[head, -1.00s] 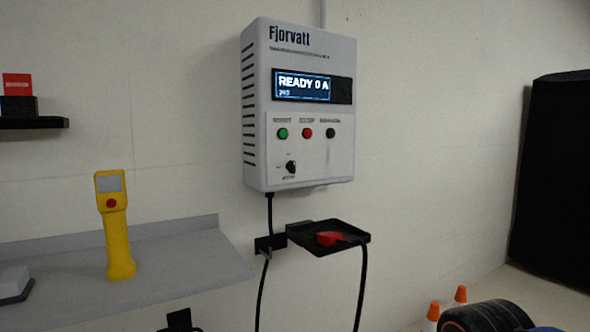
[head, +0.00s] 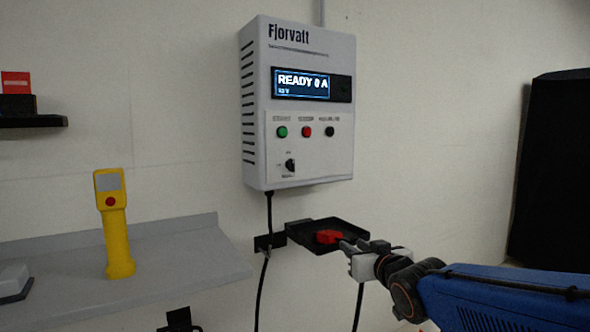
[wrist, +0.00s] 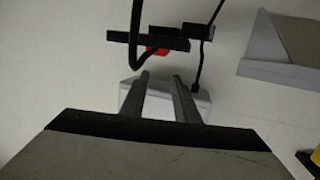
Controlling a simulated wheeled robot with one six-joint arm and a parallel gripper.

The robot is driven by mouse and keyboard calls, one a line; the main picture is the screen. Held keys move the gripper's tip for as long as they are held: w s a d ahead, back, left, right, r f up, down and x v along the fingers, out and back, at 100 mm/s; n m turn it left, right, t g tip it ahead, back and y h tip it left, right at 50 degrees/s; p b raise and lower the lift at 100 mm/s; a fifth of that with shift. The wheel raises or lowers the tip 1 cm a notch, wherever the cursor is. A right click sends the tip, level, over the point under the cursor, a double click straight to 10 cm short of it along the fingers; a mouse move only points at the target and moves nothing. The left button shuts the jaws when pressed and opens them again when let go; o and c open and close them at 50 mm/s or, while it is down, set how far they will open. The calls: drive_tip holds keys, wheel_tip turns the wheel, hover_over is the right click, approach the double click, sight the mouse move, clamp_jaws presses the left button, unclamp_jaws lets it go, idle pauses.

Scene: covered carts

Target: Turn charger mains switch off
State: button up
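The white Fjorvatt charger (head: 310,105) hangs on the wall, its lit display reading "READY 0 A". Its panel has a green, a red and a black button, with a small black rotary switch (head: 290,165) below them at the left. The switch's small labels are too blurred to read. My gripper (head: 346,244) is below and to the right of the charger, in front of the black tray, apart from the switch. In the wrist view my gripper (wrist: 162,77) has its two fingers spread with nothing between them. The charger's underside (wrist: 160,92) shows behind them; the switch is not visible there.
A black wall tray (head: 305,246) holding a red connector (head: 328,237) is under the charger. Black cables hang below. A grey shelf (head: 180,255) with a yellow handheld device (head: 116,240) is at the left. A dark covered cart (head: 555,165) stands at the right.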

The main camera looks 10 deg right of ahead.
drive_tip(key=w+a+r+n+t+y, duration=0.2)
drive_tip(key=w+a+r+t+y, duration=0.15)
drive_tip(key=r, duration=0.35)
drive_tip(key=n+t+y, duration=0.1)
drive_tip(key=t+y, duration=0.1)
drive_tip(key=y, duration=0.2)
approach(294, 166)
drive_tip(key=shift+g+h, duration=0.35)
drive_tip(key=x, duration=0.9)
drive_tip(key=shift+s+a+r, duration=0.1)
drive_tip(key=shift+s+r, duration=0.05)
drive_tip(key=shift+r, duration=0.25)
clamp_jaws()
